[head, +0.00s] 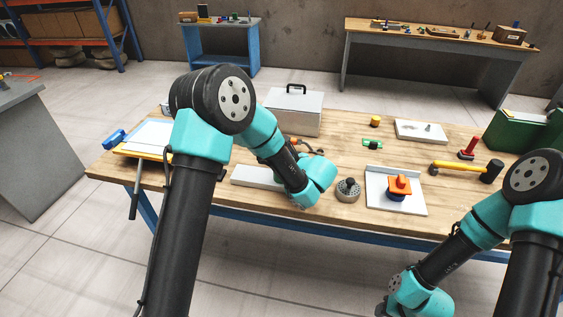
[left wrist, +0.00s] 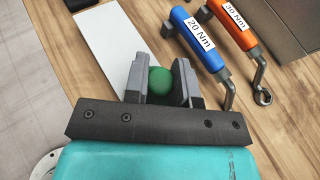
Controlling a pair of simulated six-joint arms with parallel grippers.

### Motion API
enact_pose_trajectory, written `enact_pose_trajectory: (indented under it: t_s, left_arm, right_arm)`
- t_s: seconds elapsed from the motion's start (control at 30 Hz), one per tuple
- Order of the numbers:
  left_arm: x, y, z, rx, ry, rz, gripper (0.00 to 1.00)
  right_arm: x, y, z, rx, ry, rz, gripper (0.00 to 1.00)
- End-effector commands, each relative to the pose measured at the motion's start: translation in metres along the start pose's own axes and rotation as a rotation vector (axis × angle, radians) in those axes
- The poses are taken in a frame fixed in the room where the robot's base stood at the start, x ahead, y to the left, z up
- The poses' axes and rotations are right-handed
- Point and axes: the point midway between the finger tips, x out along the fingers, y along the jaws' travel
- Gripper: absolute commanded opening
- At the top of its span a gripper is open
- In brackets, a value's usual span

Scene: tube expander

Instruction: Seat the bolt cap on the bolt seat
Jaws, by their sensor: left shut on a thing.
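My left gripper (left wrist: 160,88) is shut on a green rounded thing (left wrist: 161,80) in the left wrist view. Only its domed top shows between the fingers, and I cannot tell for sure whether it is the bolt cap. In the head view my left wrist covers the gripper, low over the middle of the bench beside a long white block (head: 257,177). The block (left wrist: 103,38) also shows in the left wrist view. I cannot single out the bolt seat; a white plate with a small grey upright part (head: 420,130) stands at the back right. My right gripper is out of view.
Blue (left wrist: 199,38) and orange (left wrist: 235,30) torque wrenches lie near my left gripper. A grey round holed part (head: 348,190) and a white plate (head: 412,207) with an orange-and-blue part stand to its right.

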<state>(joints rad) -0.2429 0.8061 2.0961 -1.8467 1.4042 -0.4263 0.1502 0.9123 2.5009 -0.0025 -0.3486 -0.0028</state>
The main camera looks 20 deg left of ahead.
Motion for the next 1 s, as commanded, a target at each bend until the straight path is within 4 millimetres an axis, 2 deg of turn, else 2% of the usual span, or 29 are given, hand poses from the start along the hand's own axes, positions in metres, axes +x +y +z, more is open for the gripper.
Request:
enact_pose_trajectory:
  t_s: [0.27,0.3,0.6,0.93,1.0]
  left_arm:
    - [0.0000,0.0002,0.0000,0.000,0.000,0.000,0.00]
    - [0.0000,0.0002,0.0000,0.000,0.000,0.000,0.27]
    - [-0.0001,0.0002,0.0000,0.000,0.000,0.000,0.54]
    - [-0.0001,0.0002,0.0000,0.000,0.000,0.000,0.54]
    - [-0.0001,0.0002,0.0000,0.000,0.000,0.000,0.60]
  right_arm:
    - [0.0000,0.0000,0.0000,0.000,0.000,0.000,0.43]
    - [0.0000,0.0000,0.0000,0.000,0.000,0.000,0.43]
    - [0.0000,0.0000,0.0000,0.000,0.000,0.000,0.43]
    - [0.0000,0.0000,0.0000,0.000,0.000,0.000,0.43]
    - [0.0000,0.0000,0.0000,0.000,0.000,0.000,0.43]
